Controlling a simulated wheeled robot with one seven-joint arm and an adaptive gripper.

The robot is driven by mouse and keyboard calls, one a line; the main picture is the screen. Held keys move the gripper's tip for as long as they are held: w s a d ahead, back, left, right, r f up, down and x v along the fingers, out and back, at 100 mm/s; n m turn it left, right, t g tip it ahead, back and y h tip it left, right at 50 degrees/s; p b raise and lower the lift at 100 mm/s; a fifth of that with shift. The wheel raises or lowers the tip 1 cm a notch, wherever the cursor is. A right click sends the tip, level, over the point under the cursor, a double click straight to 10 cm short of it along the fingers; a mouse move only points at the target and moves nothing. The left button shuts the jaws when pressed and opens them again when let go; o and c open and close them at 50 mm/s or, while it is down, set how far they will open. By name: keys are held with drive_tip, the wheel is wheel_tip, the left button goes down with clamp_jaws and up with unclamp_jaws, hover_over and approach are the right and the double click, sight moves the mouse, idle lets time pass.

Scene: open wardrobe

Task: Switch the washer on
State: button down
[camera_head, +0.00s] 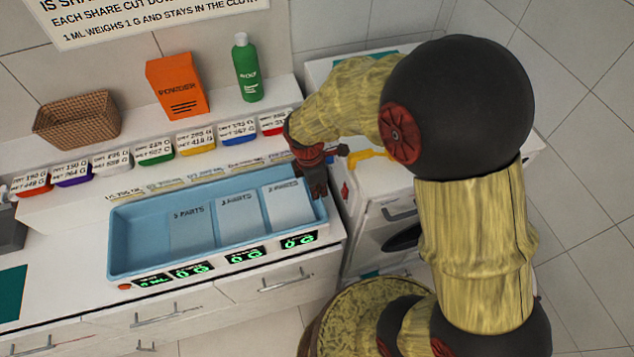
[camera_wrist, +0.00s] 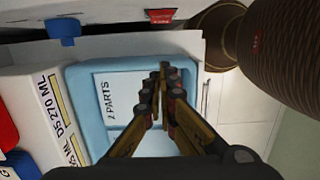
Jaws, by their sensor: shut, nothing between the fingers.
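The white washer (camera_head: 372,200) stands right of the counter in the head view, with a dark round door (camera_head: 403,238) on its front. My arm hides much of its top and right side. A small red mark (camera_head: 345,190) shows near its left front edge; I cannot tell whether it is the switch. My gripper (camera_head: 318,190) is over the right end of the blue tray (camera_head: 150,212), left of the washer and apart from it. In the wrist view its fingers (camera_wrist: 163,72) are together and empty, above the tray's "parts" compartment.
The counter holds an orange powder box (camera_head: 176,86), a green bottle (camera_head: 246,68), a wicker basket (camera_head: 77,120) and a row of several coloured labelled containers (camera_head: 155,151). Green displays (camera_head: 247,256) line the tray's front. A yellow object (camera_head: 370,154) lies on the washer's top.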

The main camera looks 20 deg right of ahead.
sight(344, 191)
wheel_tip(344, 191, down, 2)
drive_tip(key=shift+d+f, duration=0.1)
drive_tip(key=d, duration=0.4)
drive_tip(key=shift+f, duration=0.15)
drive_tip(key=shift+d, duration=0.1)
drive_tip(key=shift+s+d+f+p, duration=0.1)
drive_tip(key=shift+d+f+p, duration=0.2)
drive_tip(key=shift+p, duration=0.2)
